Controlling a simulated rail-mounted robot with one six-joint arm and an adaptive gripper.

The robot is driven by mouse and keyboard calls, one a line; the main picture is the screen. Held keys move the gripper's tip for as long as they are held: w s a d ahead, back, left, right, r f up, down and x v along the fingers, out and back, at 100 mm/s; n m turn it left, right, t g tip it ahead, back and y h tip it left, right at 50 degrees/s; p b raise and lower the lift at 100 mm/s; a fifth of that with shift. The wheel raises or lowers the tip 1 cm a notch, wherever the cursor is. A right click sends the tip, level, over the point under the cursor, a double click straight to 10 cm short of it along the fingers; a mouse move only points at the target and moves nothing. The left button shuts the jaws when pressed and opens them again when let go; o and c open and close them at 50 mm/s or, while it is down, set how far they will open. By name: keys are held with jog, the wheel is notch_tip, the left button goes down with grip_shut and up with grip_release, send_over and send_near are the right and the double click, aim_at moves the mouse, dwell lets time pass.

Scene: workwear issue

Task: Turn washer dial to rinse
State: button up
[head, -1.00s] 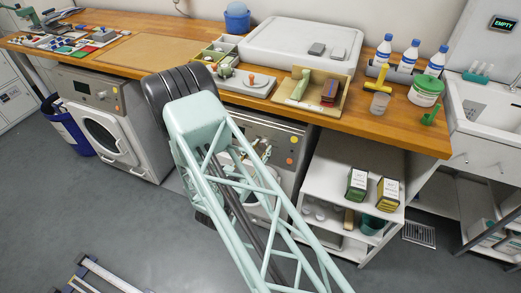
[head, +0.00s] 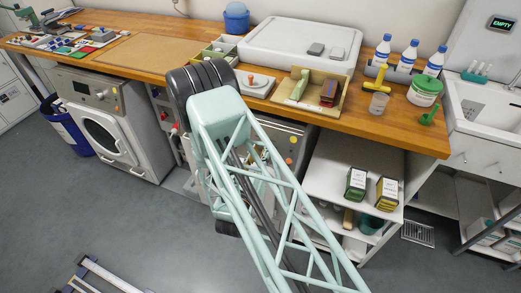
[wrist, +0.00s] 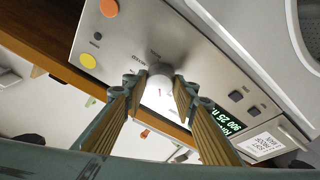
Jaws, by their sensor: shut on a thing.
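A display (wrist: 222,112) with green text shows at the right, partly covered by a finger. In the head view the washer (head: 284,132) stands under the counter, mostly behind my arm. My gripper is largely hidden there.
The panel has an orange button (wrist: 109,8) and a yellow button (wrist: 88,61) near the dial. The wooden counter (head: 340,115) overhangs the washer. Another front-loading machine (head: 133,150) stands at left, and a white shelf (head: 335,185) at right. The floor in front is mostly clear.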

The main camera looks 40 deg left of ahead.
jog(key=shift+n, duration=0.6)
jog(key=o, duration=0.9)
jog(key=shift+s, duration=0.1)
jog(key=shift+d+v, duration=0.1)
jog(key=shift+v, duration=2.85)
jog(key=shift+d+v, duration=0.15)
jog(key=shift+v, duration=2.85)
jog(key=shift+w+r, duration=0.1)
jog(key=shift+w, duration=0.1)
